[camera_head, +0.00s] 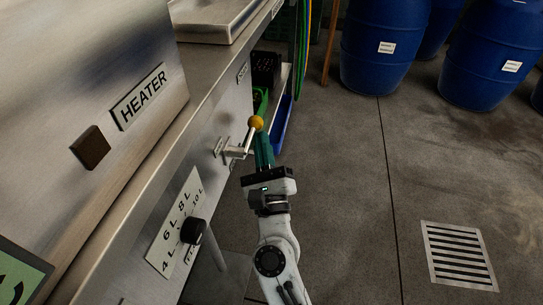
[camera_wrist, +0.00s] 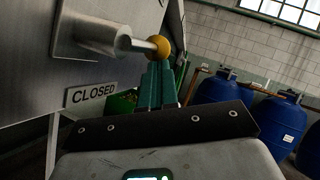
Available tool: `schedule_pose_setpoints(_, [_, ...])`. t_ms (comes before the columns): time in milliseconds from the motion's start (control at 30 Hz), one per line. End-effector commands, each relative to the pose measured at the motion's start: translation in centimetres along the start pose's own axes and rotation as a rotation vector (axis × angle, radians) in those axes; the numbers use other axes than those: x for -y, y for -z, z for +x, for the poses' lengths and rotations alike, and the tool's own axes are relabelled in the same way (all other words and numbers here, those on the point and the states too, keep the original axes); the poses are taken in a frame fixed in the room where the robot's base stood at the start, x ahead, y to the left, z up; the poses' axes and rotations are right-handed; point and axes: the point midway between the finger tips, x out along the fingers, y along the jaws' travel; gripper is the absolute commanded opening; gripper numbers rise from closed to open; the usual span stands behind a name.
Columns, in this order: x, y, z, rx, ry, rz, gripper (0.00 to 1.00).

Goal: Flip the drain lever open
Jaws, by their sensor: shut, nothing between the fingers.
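The drain lever (camera_head: 240,147) is a metal arm with a yellow ball knob (camera_head: 256,123), mounted on the steel front of the machine. In the wrist view the lever's thick metal hub (camera_wrist: 100,35) stands out from the panel, and the yellow knob (camera_wrist: 159,45) is at the rod's end. A "CLOSED" label (camera_wrist: 91,94) is on the panel below the hub. My gripper (camera_head: 263,138) has green fingers, shut and empty. In the wrist view the fingertips (camera_wrist: 159,66) are right at the underside of the knob; I cannot tell whether they touch it.
A dial knob (camera_head: 194,231) with a litre scale is on the panel nearer me. A heater box (camera_head: 90,75) stands on top. Blue barrels (camera_head: 384,50) stand at the back right. A floor drain grate (camera_head: 458,255) lies at right. The floor between is clear.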

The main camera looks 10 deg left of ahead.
Motion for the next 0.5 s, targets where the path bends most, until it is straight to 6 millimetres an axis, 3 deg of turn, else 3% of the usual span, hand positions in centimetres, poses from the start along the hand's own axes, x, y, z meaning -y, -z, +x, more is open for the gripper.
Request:
schedule_pose_setpoints(167, [-0.8, 0.4, 0.0, 0.068, 0.027, -0.022, 0.00])
schedule_pose_setpoints(500, [0.2, -1.1, 1.1, 0.118, 0.046, -0.044, 0.00])
